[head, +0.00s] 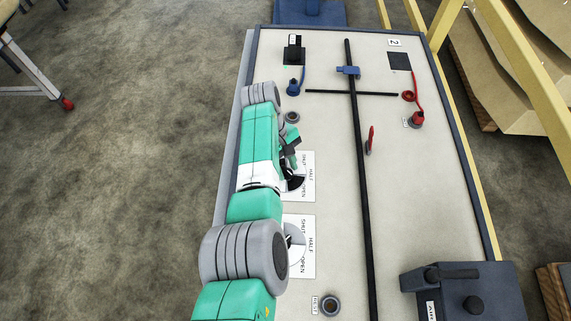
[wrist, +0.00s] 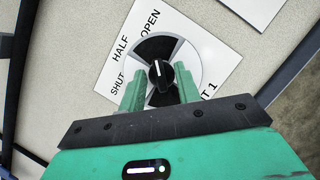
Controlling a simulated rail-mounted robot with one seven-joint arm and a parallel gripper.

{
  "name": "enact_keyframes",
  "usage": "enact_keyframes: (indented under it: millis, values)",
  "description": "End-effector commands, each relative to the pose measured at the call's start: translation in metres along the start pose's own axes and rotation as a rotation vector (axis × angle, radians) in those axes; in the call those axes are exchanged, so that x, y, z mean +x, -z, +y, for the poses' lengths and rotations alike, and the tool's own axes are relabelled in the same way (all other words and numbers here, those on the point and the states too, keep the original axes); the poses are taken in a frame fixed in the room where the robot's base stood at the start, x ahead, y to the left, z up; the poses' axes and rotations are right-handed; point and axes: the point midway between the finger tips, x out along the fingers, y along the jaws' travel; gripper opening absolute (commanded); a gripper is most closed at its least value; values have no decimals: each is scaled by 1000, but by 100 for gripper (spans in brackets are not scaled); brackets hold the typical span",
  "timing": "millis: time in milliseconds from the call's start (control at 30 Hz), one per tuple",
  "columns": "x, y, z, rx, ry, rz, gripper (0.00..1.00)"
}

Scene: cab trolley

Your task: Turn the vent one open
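The vent one dial card (wrist: 196,50) is white, with SHUT, HALF and OPEN around a black-and-white disc; the end of its name, "T 1", shows beside my gripper. Its black knob (wrist: 160,74) stands at the disc's middle. The knob's white line points up in the wrist view, roughly toward OPEN. My gripper (wrist: 160,80) is open, with one green finger on each side of the knob and small gaps seemingly left. In the head view my gripper (head: 293,160) is over the upper dial card (head: 308,188), and my arm hides part of it.
A second dial card (head: 306,264) lies nearer, partly behind my arm. A black rod (head: 358,160) with a crossbar runs along the panel. Blue (head: 293,87) and red (head: 417,119) plugs sit at the far end. A dark box (head: 462,292) stands near right.

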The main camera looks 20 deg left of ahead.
Motion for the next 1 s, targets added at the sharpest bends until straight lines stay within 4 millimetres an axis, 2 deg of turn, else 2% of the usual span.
enact_keyframes:
  millis: [133,300,500,1000]
  values:
    - [-11,0,0,0,-2,2,33]
    - [-46,0,1,0,-3,2,33]
    - [-74,0,0,0,-1,1,33]
    - [-78,0,0,0,0,0,33]
